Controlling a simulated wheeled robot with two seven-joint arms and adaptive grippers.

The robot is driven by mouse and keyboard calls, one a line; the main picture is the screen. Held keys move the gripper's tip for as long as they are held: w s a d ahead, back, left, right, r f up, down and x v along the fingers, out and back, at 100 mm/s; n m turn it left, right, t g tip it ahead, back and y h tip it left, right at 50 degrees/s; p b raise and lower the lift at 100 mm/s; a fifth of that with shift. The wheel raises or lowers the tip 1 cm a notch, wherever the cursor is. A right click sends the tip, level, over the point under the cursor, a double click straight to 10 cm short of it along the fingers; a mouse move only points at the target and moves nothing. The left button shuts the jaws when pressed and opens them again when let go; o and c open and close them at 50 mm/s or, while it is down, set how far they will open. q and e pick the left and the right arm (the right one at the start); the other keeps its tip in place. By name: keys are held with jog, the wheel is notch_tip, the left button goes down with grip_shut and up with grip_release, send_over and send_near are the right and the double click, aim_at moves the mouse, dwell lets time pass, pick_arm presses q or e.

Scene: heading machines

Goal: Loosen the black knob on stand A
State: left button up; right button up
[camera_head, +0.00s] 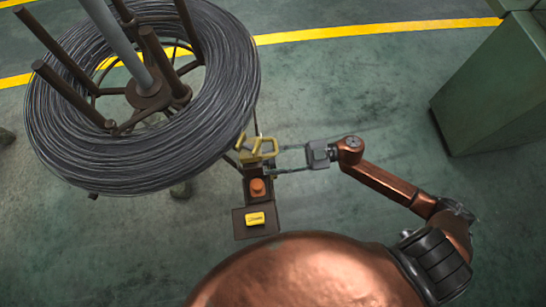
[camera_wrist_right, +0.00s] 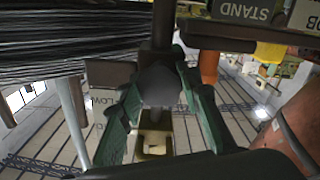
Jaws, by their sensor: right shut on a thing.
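The black knob (camera_wrist_right: 160,85) shows in the middle of the right wrist view, at the lower end of a dark post, between the two green-grey fingers of my right gripper (camera_head: 271,160). My right gripper is shut on it. In the head view the gripper reaches in from the right at the stand, beside the big wire coil (camera_head: 215,110); the knob itself is hard to make out there. A label reading STAND (camera_wrist_right: 243,10) shows at the top of the wrist view. My left gripper is not in view.
The coil on its rack fills the upper left. Yellow parts (camera_head: 262,150), an orange knob-like part (camera_head: 257,187) and a small yellow box (camera_head: 255,219) on a dark plate (camera_head: 242,230) are close by. A green machine (camera_head: 500,85) stands at the right; floor between is clear.

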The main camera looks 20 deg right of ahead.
jog(key=n+p, duration=0.2)
jog(key=n, duration=0.3)
jog(key=shift+r, duration=0.1)
jog(key=shift+n+p, duration=0.35)
jog(key=shift+n, duration=1.45)
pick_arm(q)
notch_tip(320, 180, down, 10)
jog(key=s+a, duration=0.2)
pick_arm(e)
jog(key=shift+n, duration=0.9)
jog(key=n, duration=0.4)
jog(key=shift+n, duration=0.3)
jog(key=n+b, duration=0.1)
jog(key=n, duration=0.2)
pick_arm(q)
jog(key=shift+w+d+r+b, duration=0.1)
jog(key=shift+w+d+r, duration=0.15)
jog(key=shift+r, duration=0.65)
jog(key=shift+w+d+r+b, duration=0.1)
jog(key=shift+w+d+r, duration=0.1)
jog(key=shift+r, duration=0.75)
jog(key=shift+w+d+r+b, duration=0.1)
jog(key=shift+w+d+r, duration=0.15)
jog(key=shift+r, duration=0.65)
pick_arm(e)
jog(key=shift+n, duration=1.3)
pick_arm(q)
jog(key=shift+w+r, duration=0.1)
